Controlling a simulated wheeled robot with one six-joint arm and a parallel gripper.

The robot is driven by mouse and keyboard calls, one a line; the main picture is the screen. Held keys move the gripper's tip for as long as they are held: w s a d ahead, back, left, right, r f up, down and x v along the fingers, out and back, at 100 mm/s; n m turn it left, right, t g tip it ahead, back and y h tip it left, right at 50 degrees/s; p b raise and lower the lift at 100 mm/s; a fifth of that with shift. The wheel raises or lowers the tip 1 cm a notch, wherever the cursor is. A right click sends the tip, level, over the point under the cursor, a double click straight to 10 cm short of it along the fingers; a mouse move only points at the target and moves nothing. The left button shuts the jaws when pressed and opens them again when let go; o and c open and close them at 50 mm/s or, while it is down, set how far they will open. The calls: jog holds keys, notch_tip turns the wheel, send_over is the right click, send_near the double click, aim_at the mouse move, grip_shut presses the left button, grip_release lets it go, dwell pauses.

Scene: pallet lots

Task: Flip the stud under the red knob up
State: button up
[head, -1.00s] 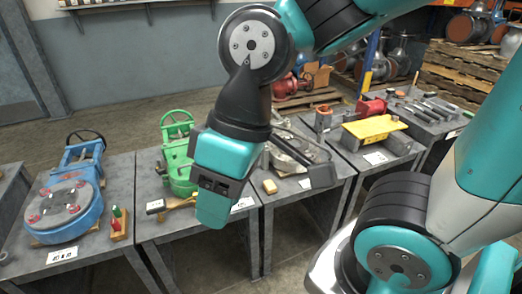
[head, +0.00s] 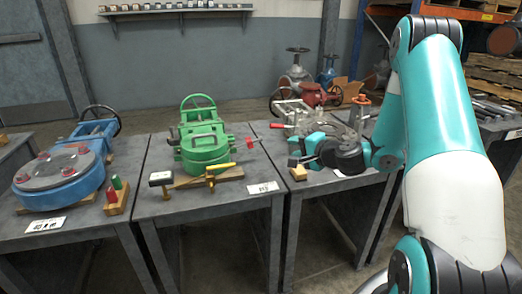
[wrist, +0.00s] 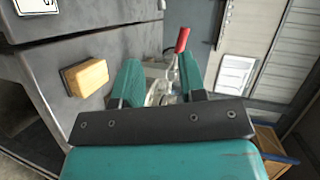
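My gripper (head: 295,151) is over the third table, pointing left. In the wrist view its two teal fingers (wrist: 160,82) stand apart, with nothing held between them. Beyond them is a pale metal fitting, partly hidden, with a red-gripped lever (wrist: 182,40); the red handle (head: 277,125) also shows in the head view. Red knobs (head: 68,172) sit on the disc of the blue valve (head: 62,193) at the far left. A wooden block (head: 117,199) beside it carries a red and a green peg. I cannot tell which stud is meant.
A green valve (head: 204,148) stands on the middle table, with a hammer-like tool and a yellow-handled tool in front. Gaps separate the tables.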

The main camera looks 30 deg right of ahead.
aim_at(260, 140)
jog(key=x, duration=1.7)
jog(key=shift+a+r, duration=0.1)
jog(key=shift+r, duration=0.05)
jog(key=shift+c, duration=0.2)
grip_shut()
